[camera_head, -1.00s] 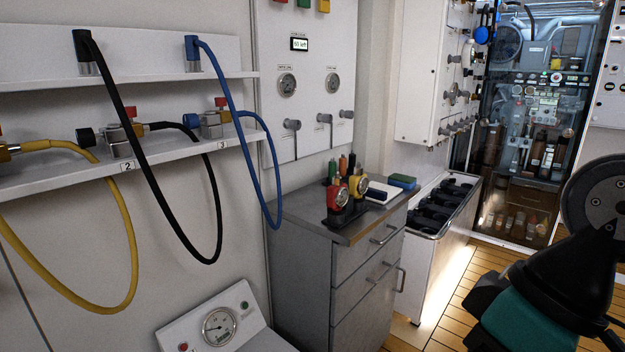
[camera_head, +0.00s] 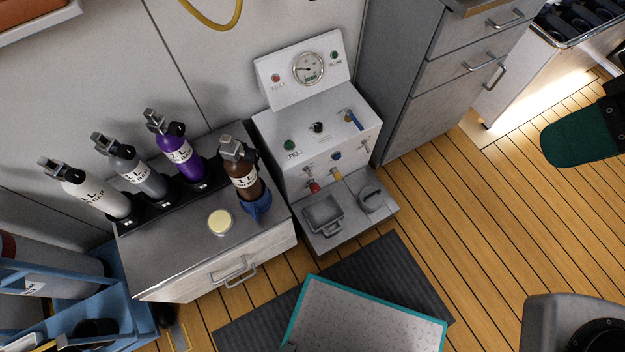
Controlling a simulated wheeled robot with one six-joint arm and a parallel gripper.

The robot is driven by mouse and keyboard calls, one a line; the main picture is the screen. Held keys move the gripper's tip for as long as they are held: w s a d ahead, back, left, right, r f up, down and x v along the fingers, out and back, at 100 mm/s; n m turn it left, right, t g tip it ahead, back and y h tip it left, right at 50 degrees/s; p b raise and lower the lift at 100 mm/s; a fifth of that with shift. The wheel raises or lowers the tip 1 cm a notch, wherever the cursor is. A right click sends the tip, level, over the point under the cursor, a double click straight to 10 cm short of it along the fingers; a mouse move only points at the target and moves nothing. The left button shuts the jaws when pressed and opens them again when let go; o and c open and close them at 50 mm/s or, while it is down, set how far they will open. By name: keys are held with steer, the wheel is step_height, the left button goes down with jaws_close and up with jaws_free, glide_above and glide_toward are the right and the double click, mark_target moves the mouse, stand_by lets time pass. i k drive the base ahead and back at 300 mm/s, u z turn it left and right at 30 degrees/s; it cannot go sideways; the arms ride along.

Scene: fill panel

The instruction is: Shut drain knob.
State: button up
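A white and grey fill panel unit (camera_head: 318,122) stands on the floor near the middle of the body camera view. Its face carries a green knob (camera_head: 289,145) above a label that seems to read "FILL", a black knob (camera_head: 318,127) and a blue lever (camera_head: 353,120). Lower on its front are a red knob (camera_head: 313,187), a yellow one (camera_head: 336,175) and a small dark blue one (camera_head: 336,156). I cannot read which is the drain knob, nor tell whether any is open or shut. My gripper is not in view.
Left of the unit, a low cabinet (camera_head: 190,255) bears several labelled bottles, including a brown one (camera_head: 246,181) on a blue base. A drawer cabinet (camera_head: 425,100) stands behind right. A teal-edged board (camera_head: 350,320) is in front.

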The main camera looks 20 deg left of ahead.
mark_target(314, 188)
steer(key=u, duration=1)
